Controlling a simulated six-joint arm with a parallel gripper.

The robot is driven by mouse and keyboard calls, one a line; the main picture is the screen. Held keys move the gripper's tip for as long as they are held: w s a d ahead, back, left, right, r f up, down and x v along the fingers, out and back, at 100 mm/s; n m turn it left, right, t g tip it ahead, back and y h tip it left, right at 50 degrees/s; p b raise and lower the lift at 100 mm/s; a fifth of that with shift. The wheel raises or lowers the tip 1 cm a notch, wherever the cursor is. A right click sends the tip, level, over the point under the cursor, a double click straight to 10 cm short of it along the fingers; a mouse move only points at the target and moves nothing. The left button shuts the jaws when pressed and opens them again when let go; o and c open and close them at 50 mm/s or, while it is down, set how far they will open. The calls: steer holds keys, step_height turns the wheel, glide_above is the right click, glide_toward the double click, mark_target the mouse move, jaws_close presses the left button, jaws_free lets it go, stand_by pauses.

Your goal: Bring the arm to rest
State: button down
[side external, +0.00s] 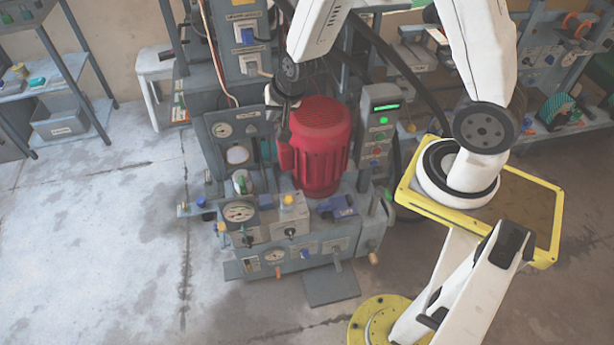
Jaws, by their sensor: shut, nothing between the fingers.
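My gripper (284,122) is a dark shape at the end of the white arm, just left of the red ribbed motor housing (321,145) on the press. It is small and dark here, pointing down, with its fingers shut and nothing seen held. Whether it touches the red housing or the panel behind cannot be told. The grey plate press (290,250) stands on the floor in the middle, with gauges, knobs and valves on its front.
A control box (378,125) with green lights stands right of the red housing. Posts and hoses rise close behind the gripper. A shelf rack (62,125) stands at the left and a cluttered bench (560,60) at the back right. The floor (90,230) at the left is clear.

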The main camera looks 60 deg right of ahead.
steer(key=s+a+r+n+g, duration=0.2)
steer(key=s+r+n, duration=0.4)
steer(key=s+n, duration=0.3)
steer(key=shift+s+r+g+y, duration=0.3)
steer(key=shift+s+r+g, duration=0.1)
steer(key=shift+s, duration=0.65)
